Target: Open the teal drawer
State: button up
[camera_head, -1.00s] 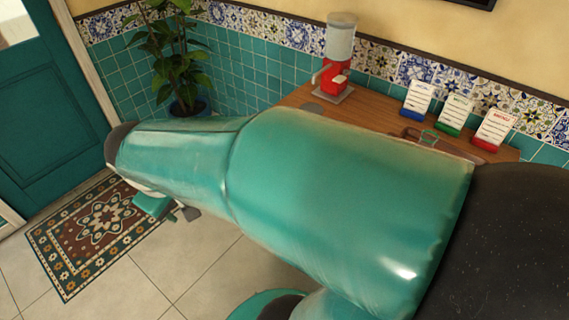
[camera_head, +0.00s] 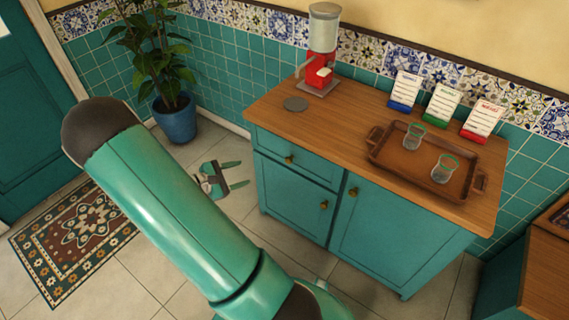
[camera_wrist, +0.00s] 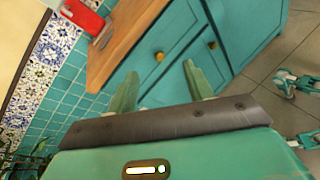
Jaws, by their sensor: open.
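The teal drawer (camera_head: 300,158) is at the upper left of the teal cabinet, under the wooden top. It looks shut, with its front flush, and has a small brass knob (camera_head: 289,160). In the wrist view the drawer front (camera_wrist: 176,38) and its knob (camera_wrist: 159,56) show just beyond my fingers. My gripper (camera_head: 237,174) is open and empty, in front of and to the left of the drawer in the head view. In the wrist view, my gripper (camera_wrist: 160,70) has its two fingers apart, with the knob seen between them and not touched.
Two cabinet doors (camera_head: 385,232) with brass knobs sit below and beside the drawer. On top are a tray (camera_head: 390,160) with two glasses, a red dispenser (camera_head: 322,55) and several cards. A potted plant (camera_head: 174,118) stands left of the cabinet. The tiled floor in front is clear.

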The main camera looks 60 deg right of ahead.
aim_at(287, 161)
jog(key=s+d+f+n+t+h, duration=0.25)
jog(key=d+f+n, duration=0.2)
jog(key=f, duration=0.25)
jog(key=s+d+f+n+t+h, duration=0.1)
jog(key=d+f+n+h, duration=0.3)
jog(key=f, duration=0.4)
jog(key=shift+n+y, duration=0.35)
jog(key=shift+y, duration=0.4)
jog(key=d, duration=0.4)
jog(key=s+d, duration=0.1)
jog(key=d, duration=0.4)
jog(key=s+d, duration=0.1)
jog(key=d, duration=0.3)
jog(key=shift+s+d+r, duration=0.1)
jog(key=shift+d+r, duration=0.15)
jog(key=shift+d, duration=0.05)
grip_shut()
jog(key=shift+a, duration=0.15)
jog(key=w+a, duration=0.2)
jog(key=a, duration=1.3)
jog(key=w+a, duration=0.2)
jog(key=a, duration=1.3)
jog(key=shift+w, duration=0.4)
jog(key=shift+a+f, duration=0.1)
